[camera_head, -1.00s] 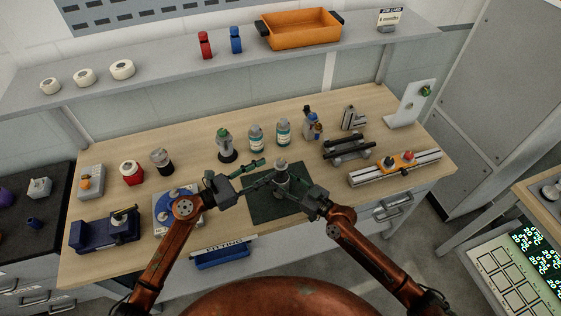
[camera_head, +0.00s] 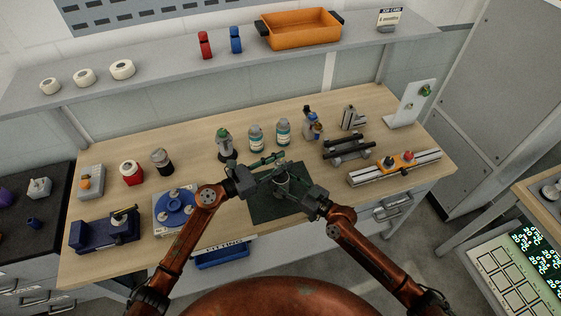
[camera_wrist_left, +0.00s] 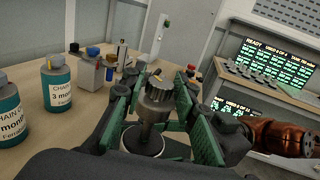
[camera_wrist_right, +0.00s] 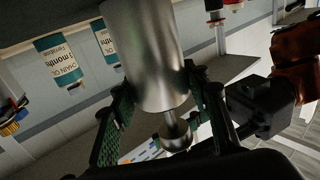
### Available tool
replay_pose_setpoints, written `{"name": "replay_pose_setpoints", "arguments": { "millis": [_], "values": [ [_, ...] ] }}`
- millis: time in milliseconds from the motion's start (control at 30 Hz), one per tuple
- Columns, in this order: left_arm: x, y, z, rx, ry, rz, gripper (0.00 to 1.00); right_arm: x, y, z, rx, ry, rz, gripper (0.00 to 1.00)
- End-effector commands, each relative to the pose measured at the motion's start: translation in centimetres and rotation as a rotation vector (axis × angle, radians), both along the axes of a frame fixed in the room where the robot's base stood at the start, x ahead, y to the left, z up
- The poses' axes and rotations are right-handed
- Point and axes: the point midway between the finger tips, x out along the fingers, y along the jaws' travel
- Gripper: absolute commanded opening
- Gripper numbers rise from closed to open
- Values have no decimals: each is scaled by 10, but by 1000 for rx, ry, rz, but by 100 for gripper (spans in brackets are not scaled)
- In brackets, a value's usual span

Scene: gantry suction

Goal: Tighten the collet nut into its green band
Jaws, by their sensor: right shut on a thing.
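The collet nut (camera_wrist_left: 155,102) is a grey ridged cylinder with a bright top in the left wrist view. It sits above a dark narrower stem with a pale round part below. My left gripper (camera_head: 276,165) is open, its green-padded fingers on either side of the nut with gaps beside it. My right gripper (camera_head: 281,185) is shut on a smooth silver cylindrical body (camera_wrist_right: 146,55), which fills the top middle of the right wrist view. This body stands over the dark green mat (camera_head: 262,210). I cannot make out the green band on the tool.
Two teal-labelled bottles (camera_head: 256,138) (camera_head: 283,131) stand behind the grippers. A blue disc fixture (camera_head: 176,210) is at left, with a navy block device (camera_head: 88,235) beyond it. Black bars (camera_head: 348,148) and a rail with red and orange knobs (camera_head: 400,167) lie to the right.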

Motion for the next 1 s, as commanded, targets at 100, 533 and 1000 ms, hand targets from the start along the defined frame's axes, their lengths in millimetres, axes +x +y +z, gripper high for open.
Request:
{"name": "replay_pose_setpoints", "arguments": {
  "millis": [100, 533, 1000],
  "values": [
    [0, 0, 0, 0, 0, 0, 17, 0, 0, 1, 1, -1, 0, 0],
    [0, 0, 0, 1, 2, -13, 0, 0, 0, 1, 1, -1, 0, 0],
    [0, 0, 0, 1, 1, -196, 0, 0, 0, 1, 0, -1, 0, 0]
  ]
}}
